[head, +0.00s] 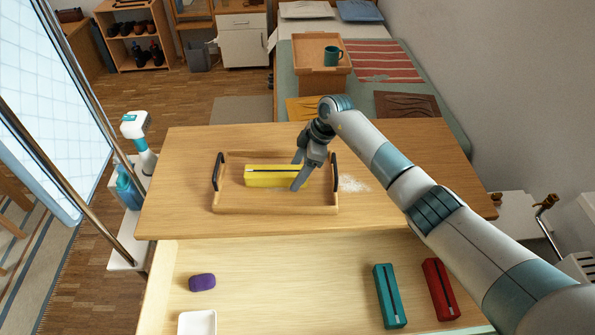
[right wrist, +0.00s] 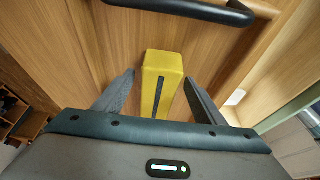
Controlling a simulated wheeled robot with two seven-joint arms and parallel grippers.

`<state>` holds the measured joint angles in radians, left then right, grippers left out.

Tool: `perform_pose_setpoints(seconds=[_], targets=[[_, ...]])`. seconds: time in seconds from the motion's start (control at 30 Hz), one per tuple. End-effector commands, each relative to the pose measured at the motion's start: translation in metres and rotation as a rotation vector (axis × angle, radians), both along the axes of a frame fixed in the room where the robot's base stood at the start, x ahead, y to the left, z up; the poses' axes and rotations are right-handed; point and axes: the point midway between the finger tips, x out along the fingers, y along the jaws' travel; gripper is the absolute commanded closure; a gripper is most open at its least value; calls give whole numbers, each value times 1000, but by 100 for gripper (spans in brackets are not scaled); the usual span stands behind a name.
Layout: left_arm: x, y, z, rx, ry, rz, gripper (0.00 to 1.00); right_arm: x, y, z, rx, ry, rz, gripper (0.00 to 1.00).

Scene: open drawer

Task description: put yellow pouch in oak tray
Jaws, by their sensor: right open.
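The yellow pouch (head: 272,176) lies inside the oak tray (head: 275,207), a wooden tray with a dark handle at each end, on the table top. My right gripper (head: 298,176) is at the pouch's right end. In the right wrist view the yellow pouch (right wrist: 161,85) lies between the two spread fingers of my right gripper (right wrist: 160,95), with a gap on each side. The gripper is open. The pouch's right end is partly hidden by the fingers in the head view. My left gripper is not in view.
Below the table top is an open drawer (head: 285,262) holding a purple item (head: 202,282), a white dish (head: 197,322), a teal pouch (head: 389,295) and a red pouch (head: 440,288). White grains (head: 353,184) lie right of the tray. The table top is clear left of the tray.

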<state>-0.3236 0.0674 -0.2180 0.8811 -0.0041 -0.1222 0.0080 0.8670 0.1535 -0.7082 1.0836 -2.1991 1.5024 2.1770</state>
Motion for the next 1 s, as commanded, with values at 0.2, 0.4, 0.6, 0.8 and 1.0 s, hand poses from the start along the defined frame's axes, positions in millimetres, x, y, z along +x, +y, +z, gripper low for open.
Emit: perform_pose_setpoints(seconds=[0.2, 0.4, 0.6, 0.8, 1.0], targets=[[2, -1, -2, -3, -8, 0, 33, 1, -9, 21, 0, -4, -1, 36], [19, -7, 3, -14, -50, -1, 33, 0, -23, 52, -1, -5, -1, 36], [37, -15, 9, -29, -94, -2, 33, -1, -37, 84, -1, -4, -1, 36], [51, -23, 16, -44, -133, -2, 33, -2, -44, 104, 0, -2, -1, 36], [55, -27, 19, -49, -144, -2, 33, -3, -46, 110, -1, 0, 0, 36]])
